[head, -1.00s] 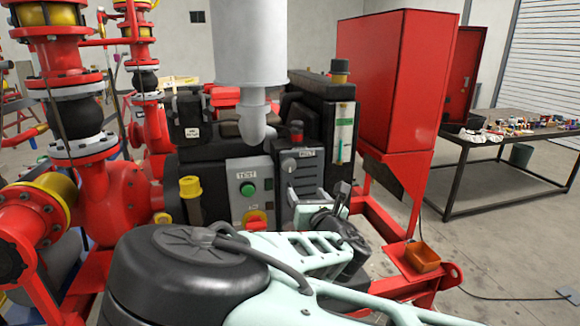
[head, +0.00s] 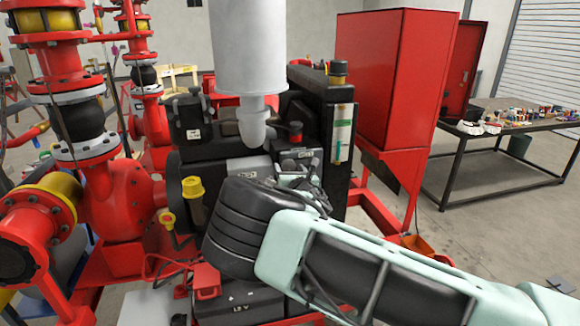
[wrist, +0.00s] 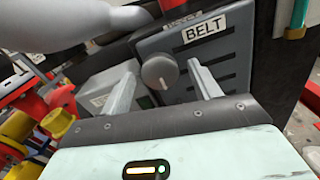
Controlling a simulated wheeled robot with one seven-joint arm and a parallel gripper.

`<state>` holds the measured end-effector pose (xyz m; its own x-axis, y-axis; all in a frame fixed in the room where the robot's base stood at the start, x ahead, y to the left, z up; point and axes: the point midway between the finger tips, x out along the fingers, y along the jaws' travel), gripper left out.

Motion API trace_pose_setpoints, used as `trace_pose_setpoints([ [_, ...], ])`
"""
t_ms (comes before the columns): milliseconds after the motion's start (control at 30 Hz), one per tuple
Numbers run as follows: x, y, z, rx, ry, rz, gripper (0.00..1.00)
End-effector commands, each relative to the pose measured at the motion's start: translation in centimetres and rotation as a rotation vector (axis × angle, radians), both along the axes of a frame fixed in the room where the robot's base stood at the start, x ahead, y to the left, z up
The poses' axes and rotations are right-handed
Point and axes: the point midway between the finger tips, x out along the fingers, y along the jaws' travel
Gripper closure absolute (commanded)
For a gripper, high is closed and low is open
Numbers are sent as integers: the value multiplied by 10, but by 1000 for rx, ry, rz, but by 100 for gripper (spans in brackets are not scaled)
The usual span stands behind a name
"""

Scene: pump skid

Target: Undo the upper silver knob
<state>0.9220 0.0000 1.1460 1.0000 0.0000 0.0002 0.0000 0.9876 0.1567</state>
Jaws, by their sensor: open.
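A silver knob (wrist: 160,70) with a round face and a raised grip bar sits on a dark grey slotted cover (wrist: 222,62) under a BELT label. My gripper (wrist: 162,74) is open, with one finger on each side of the knob in the wrist view. The fingers look apart from the knob, and nothing is held. I cannot tell how far the fingertips are from the cover. In the head view my arm hides the knob and most of the cover. Only one silver knob shows.
A grey box (wrist: 104,88) stands left of the cover. A pale grey pipe (wrist: 98,22) crosses above it. The exhaust cylinder (head: 250,48) hangs over the engine. A yellow cap (head: 192,188) is at left, and a red cabinet (head: 385,85) stands at right.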

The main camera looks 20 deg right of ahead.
Motion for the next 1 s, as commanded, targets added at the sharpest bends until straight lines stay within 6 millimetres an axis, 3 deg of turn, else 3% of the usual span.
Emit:
trace_pose_setpoints([
  [333, 4, 0, 0, 0, 0, 0, 38],
  [367, 4, 0, 0, 0, 0, 0, 43],
  [500, 4, 0, 0, 0, 0, 0, 82],
  [1000, 3, -1, -4, 101, -2, -2, 82],
])
